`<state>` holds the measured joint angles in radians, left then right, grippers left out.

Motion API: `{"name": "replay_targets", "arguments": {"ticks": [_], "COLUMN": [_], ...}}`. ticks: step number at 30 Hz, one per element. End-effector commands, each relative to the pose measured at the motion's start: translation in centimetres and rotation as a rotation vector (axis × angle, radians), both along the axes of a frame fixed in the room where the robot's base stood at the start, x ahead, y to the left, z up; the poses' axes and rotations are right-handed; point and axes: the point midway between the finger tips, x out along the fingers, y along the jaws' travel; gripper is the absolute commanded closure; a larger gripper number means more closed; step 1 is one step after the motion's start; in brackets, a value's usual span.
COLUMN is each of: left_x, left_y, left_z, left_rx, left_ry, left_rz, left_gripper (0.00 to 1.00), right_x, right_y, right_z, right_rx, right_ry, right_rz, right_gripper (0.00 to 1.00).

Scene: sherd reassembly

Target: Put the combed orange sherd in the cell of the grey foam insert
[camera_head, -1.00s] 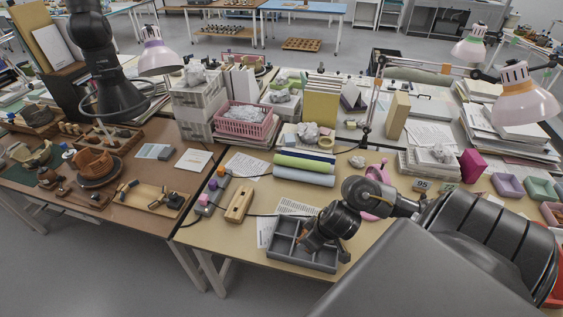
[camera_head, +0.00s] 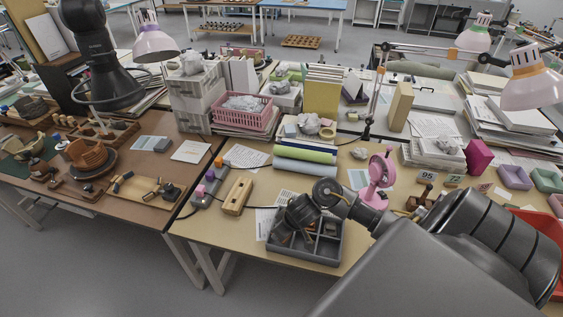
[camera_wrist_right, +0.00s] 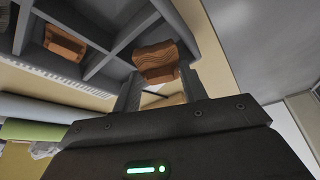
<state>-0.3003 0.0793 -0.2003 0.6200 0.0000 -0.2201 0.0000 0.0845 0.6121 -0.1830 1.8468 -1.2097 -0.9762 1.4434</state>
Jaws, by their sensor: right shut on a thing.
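The combed orange sherd (camera_wrist_right: 157,60), with wavy grooves on its face, is between the fingertips of my right gripper (camera_wrist_right: 160,85) in the wrist view. The gripper is shut on it, and the sherd shows against the walls of the grey foam insert (camera_wrist_right: 108,32). I cannot tell whether it touches them. Another orange-brown piece (camera_wrist_right: 65,42) lies in a separate cell. In the head view my right gripper (camera_head: 286,240) is over the left part of the insert (camera_head: 318,261) and hides the sherd. My left gripper (camera_head: 112,90) hangs over the brown table; its jaws are unclear.
A wooden block (camera_head: 237,196) lies left of the insert, and rolled green and blue sheets (camera_head: 304,160) lie behind it. A pink magnifier (camera_head: 380,172) stands close to my right arm. A pink basket (camera_head: 243,113) sits farther back.

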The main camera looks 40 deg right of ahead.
Motion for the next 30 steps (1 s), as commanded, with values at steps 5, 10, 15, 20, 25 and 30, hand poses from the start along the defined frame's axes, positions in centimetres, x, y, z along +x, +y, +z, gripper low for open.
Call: {"name": "replay_targets", "arguments": {"ticks": [5, 10, 15, 20, 25, 30], "left_x": [0.0, 0.0, 0.1, 0.1, 0.1, 0.1], "left_y": [0.0, 0.0, 0.0, 0.0, 0.0, 0.0], "left_z": [-0.4, -0.3, -0.6, -0.8, -0.9, -0.9], "left_rx": [0.0, 0.0, 0.0, 0.0, 0.0, 0.0], "left_ry": [-0.001, -0.001, -0.001, -0.001, -0.001, -0.001], "left_rz": [0.0, 0.0, 0.0, 0.0, 0.0, 0.0], "left_gripper": [1.0, 1.0, 1.0, 1.0, 1.0, 1.0], "right_x": [0.1, 0.1, 0.0, 0.0, 0.1, 0.0], "right_y": [0.0, 0.0, -0.1, -0.1, -0.1, -0.1], "right_z": [-0.6, -0.6, -1.1, -1.6, -1.8, -1.8], "right_rx": [-0.001, -0.001, -0.001, 0.0, -0.001, -0.001], "right_ry": [-0.002, -0.002, -0.001, -0.001, -0.002, -0.001], "right_rz": [0.0, 0.0, 0.0, -0.001, 0.0, 0.0], "right_gripper": [0.8, 0.8, 0.8, 0.8, 0.8, 0.38]}}
